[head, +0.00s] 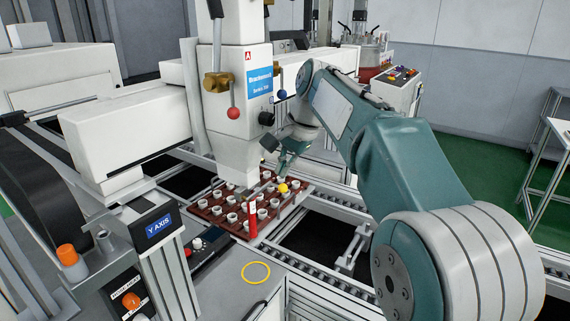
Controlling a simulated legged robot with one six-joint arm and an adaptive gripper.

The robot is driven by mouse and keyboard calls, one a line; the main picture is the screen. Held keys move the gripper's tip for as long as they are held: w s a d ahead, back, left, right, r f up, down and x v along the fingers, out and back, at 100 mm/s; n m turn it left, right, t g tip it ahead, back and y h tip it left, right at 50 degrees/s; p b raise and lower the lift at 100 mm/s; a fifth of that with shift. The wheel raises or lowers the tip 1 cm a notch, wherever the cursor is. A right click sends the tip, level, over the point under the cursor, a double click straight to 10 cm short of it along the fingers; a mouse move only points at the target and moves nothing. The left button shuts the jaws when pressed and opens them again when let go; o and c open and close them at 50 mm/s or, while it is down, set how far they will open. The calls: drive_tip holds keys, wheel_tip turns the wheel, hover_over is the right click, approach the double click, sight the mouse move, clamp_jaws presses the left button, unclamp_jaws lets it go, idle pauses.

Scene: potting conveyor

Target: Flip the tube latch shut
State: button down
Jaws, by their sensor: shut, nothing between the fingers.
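A white dispensing head (238,90) stands upright over a brown tray (215,222) of small white cups. A brass fitting with a red-ball lever (233,113) is on its front, the lever pointing down. A second lever with a blue ball (281,95) is on its right side. I cannot tell which of these, if any, is the tube latch. My gripper (283,164) is small in the picture, to the right of the head's lower nozzle and above the tray's far right part. It is shut and empty. A yellow ball (282,187) shows just below it.
A red upright post (251,218) stands at the tray's front edge. A yellow ring (256,273) lies on the grey surface in front. A white Y AXIS unit (158,226) is at the left. Conveyor rails (325,262) run below my arm.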

drive_tip(key=v, duration=1.1)
drive_tip(key=shift+r, duration=0.4)
drive_tip(key=s+d+f+n+t+h, duration=0.2)
drive_tip(key=s+d+f+n, duration=0.1)
drive_tip(key=s+f, duration=0.8)
drive_tip(key=s+d+f+n+t+h, duration=0.1)
drive_tip(key=s+d+f+n, duration=0.2)
drive_tip(key=s+f, duration=0.9)
drive_tip(key=s+n, duration=0.1)
drive_tip(key=s, duration=0.3)
drive_tip(key=shift+s+d+f+n+t+h, duration=0.3)
drive_tip(key=shift+d+n+t+h, duration=0.05)
drive_tip(key=shift+n+t+h, duration=0.05)
